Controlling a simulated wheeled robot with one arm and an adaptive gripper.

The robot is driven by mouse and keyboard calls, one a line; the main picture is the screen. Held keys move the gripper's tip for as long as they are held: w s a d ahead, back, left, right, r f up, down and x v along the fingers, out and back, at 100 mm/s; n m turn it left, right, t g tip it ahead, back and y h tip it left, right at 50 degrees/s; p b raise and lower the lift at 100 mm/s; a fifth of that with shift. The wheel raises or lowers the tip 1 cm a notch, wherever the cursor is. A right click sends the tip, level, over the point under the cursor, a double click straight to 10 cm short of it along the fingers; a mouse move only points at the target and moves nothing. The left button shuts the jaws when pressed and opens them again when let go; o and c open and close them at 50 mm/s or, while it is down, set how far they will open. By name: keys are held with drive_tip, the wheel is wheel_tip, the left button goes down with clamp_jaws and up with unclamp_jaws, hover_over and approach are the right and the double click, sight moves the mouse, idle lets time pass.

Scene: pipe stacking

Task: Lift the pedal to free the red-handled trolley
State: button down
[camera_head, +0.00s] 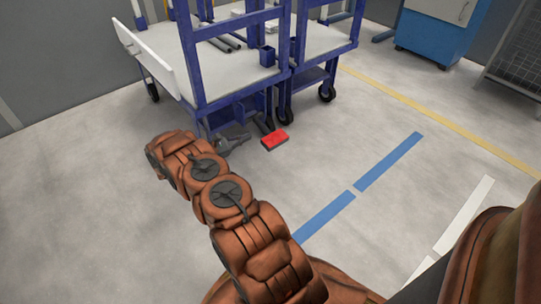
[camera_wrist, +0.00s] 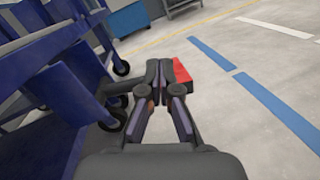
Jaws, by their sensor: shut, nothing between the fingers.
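A red pedal (camera_head: 274,140) sits low at the base of the blue-framed trolley (camera_head: 193,70), just above the floor. In the wrist view the pedal (camera_wrist: 181,71) shows just beyond and to the right of my fingertips. My gripper (camera_head: 240,139) is low beside the trolley's lower frame, left of the pedal in the head view. In the wrist view my gripper (camera_wrist: 159,66) is shut with its fingertips together and nothing between them. I cannot tell whether the fingers touch the pedal. No red handle shows.
A second blue-framed trolley (camera_head: 345,45) stands close on the right. Black caster wheels (camera_head: 327,92) are near the floor. A blue cabinet (camera_head: 430,35) stands at the back right. The grey floor with blue (camera_head: 390,160) and yellow lines is open on the right.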

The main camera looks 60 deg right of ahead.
sight(266, 131)
wheel_tip(266, 131, down, 18)
drive_tip(key=d+n+t+h+b, duration=0.1)
drive_tip(key=n+t+h+b, duration=0.1)
drive_tip(key=b, duration=0.4)
drive_tip(key=shift+s+d+f+n+h, duration=0.2)
drive_tip(key=shift+s+d+n+h, duration=0.15)
drive_tip(key=shift+n+h, duration=0.2)
drive_tip(key=shift+d, duration=0.1)
drive_tip(key=s+d+r+b, duration=0.3)
drive_tip(key=d+r, duration=0.3)
drive_tip(key=d, duration=0.3)
drive_tip(key=shift+s+r+b, duration=0.2)
drive_tip(key=shift+s+b, duration=0.1)
drive_tip(key=shift+b, duration=0.45)
drive_tip(key=shift+a, duration=0.1)
